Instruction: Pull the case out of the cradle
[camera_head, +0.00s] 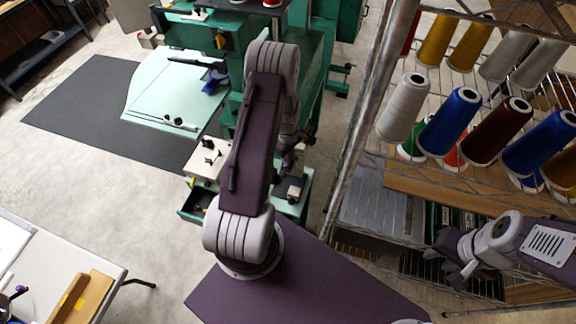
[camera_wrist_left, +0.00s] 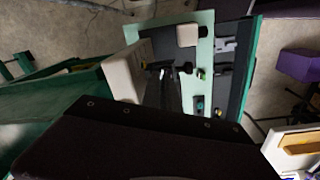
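I cannot clearly make out the case or its cradle in either view. My left gripper (camera_head: 288,158) hangs at the end of the bent left arm, mostly hidden behind it, above the right part of a pale green machine table. Whether the left gripper holds anything is unclear. My right gripper (camera_head: 456,266) is at the right, fingers apart and seemingly empty, near the shelf.
A wire rack with several thread cones (camera_head: 449,122) stands at the right. Green machinery (camera_head: 210,38) with a pale table (camera_head: 172,95) is at the back. A white table (camera_head: 45,270) is at lower left. Bare floor lies between that table and the machine.

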